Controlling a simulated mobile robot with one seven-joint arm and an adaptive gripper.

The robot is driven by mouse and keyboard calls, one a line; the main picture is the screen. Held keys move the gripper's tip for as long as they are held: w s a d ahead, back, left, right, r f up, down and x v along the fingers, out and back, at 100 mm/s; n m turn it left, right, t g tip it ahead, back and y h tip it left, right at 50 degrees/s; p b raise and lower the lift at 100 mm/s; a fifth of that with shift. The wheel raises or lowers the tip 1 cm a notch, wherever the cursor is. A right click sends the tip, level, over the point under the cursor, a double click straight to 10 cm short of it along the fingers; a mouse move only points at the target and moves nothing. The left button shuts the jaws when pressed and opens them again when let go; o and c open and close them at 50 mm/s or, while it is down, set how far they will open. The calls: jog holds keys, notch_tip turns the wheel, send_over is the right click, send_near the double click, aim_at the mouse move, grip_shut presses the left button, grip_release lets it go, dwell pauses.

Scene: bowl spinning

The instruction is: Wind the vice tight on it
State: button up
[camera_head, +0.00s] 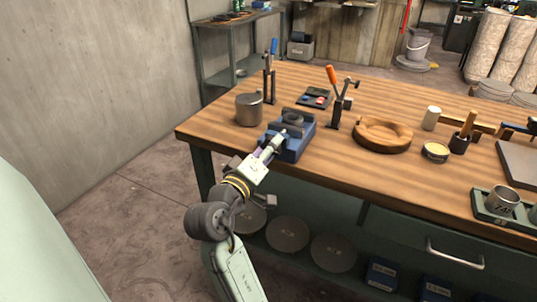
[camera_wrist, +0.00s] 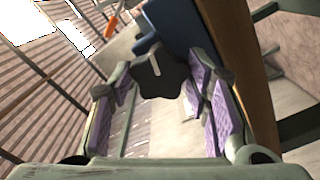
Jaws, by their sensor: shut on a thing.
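The blue vice (camera_head: 297,146) stands at the near left edge of the wooden bench. A dark grey round piece (camera_head: 293,118) sits at its top between the jaws; whether the jaws press on it I cannot tell. My gripper (camera_head: 272,146) reaches the vice's near left end from the front. In the wrist view, the black lobed knob (camera_wrist: 158,72) with a pale line on it sits between my purple-padded fingers (camera_wrist: 160,90), which are shut on it. The vice's blue body (camera_wrist: 180,22) shows behind the knob. The screw is hidden.
A round wooden dish (camera_head: 382,136) is to the right. The bench's front edge lies below my gripper.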

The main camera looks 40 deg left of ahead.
jog(key=m+b, duration=1.5)
jog(key=m, duration=0.7)
jog(key=shift+f+m, duration=0.1)
jog(key=shift+m, duration=0.2)
dwell(0.3)
jog(key=o, duration=1.2)
jog(key=shift+c, duration=0.2)
